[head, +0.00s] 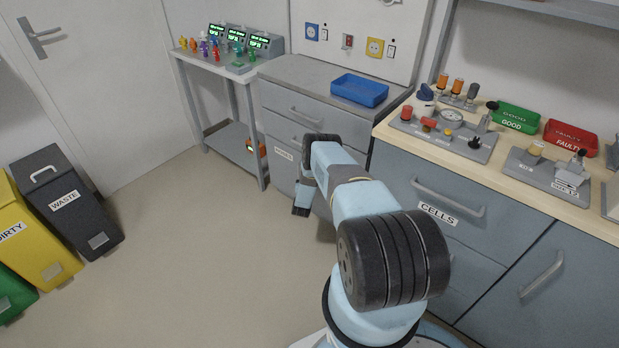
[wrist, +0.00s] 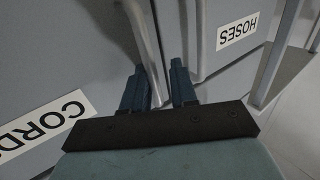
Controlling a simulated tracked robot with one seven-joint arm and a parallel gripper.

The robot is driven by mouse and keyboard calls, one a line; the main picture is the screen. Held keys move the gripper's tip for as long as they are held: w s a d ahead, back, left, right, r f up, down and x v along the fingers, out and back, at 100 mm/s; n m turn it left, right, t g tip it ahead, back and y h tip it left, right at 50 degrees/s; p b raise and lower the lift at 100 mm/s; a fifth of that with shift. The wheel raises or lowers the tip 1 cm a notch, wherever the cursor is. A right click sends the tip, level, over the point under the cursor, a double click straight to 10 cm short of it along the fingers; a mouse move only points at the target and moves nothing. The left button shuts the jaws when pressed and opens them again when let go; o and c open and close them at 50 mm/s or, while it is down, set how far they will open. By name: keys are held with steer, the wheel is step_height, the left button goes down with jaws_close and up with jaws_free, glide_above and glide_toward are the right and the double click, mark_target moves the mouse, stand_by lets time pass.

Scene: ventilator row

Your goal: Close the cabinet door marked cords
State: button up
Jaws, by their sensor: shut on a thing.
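The grey cabinet door marked CORDS (wrist: 60,150) fills the left of the wrist view, its white label (wrist: 45,120) at the lower left. A pale bar handle (wrist: 143,40) runs down its front. My gripper (wrist: 160,88) has its two dark fingers on either side of the handle's lower part, shut on it. A dark gap shows beside the door's edge; how far the door stands open I cannot tell. In the head view my gripper (head: 301,208) is low in front of the cabinets, and my arm hides the CORDS door there.
The HOSES front (wrist: 237,32) adjoins on the right in the wrist view; its label also shows in the head view (head: 283,154). The CELLS drawer (head: 437,212) and worktop lie right of my arm. Open floor (head: 200,250) lies left, with bins (head: 65,200) beyond.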

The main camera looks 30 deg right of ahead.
steer(key=o, duration=0.4)
steer(key=shift+w+a+r, duration=0.3)
steer(key=shift+w+r, duration=0.2)
steer(key=shift+s+d+f, duration=0.1)
steer(key=shift+s+f, duration=0.25)
steer(key=shift+s, duration=0.05)
steer(key=v, duration=1.3)
steer(key=shift+s+f, duration=0.15)
steer(key=shift+s, duration=0.15)
